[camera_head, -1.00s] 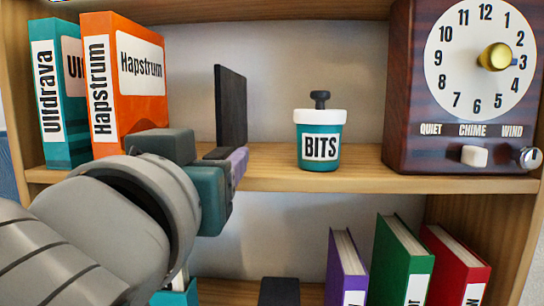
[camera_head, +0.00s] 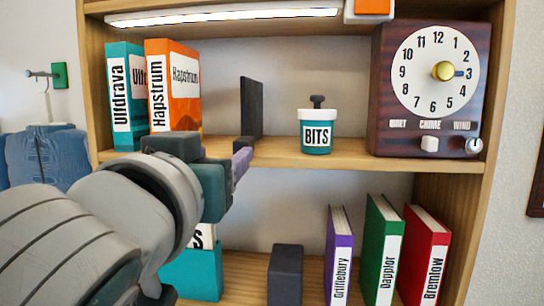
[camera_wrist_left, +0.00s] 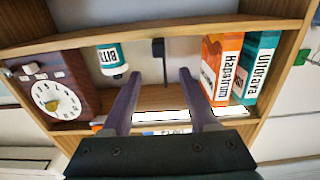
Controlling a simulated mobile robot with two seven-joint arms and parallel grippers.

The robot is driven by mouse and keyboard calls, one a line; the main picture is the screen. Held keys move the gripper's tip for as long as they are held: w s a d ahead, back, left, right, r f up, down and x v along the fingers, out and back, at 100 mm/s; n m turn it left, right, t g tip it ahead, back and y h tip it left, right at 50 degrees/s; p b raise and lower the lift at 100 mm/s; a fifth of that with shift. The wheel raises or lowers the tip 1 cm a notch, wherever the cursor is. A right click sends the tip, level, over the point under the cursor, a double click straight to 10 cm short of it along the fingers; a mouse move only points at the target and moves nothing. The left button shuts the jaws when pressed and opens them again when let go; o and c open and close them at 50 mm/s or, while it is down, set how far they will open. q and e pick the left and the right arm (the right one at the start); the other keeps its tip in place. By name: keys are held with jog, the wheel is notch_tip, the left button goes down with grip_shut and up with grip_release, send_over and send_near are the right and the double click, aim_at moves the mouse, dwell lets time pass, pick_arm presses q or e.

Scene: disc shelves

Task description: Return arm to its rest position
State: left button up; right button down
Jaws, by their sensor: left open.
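My left arm comes in from the left in the head view. Its gripper (camera_head: 242,160), with purple fingers, is in front of the upper shelf (camera_head: 290,154). In the left wrist view the two purple fingers of this gripper (camera_wrist_left: 156,84) are spread, with nothing between them. A dark upright plate (camera_head: 252,108) stands on the shelf beyond the gripper. It shows past the fingers in the wrist view (camera_wrist_left: 158,48). The lower part of the plate is partly hidden by the gripper in the head view. My right gripper is not in view.
Orange (camera_head: 174,88) and teal (camera_head: 126,95) binders stand left of the plate. A BITS jar (camera_head: 316,138) and a wooden clock box (camera_head: 430,90) stand to its right. Purple, green (camera_head: 381,250) and red books and a dark block (camera_head: 285,275) stand below.

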pick_arm(q)
jog(key=s+a+f+g+y+p, duration=0.2)
jog(key=s+a+f+g+p, duration=0.5)
jog(key=s, duration=0.3)
jog(key=s+a+f+g+p, duration=0.1)
jog(key=s+g+p, duration=0.1)
jog(key=s, duration=0.7)
jog(key=s+a+f+m+g+h+p, duration=0.1)
jog(key=s+f+g+p, duration=0.1)
jog(key=s+g, duration=0.3)
jog(key=s, duration=0.4)
jog(key=shift+a+f+p, duration=0.2)
jog(key=shift+f+p, duration=0.1)
jog(key=shift+p, duration=0.05)
jog(key=shift+s, duration=0.1)
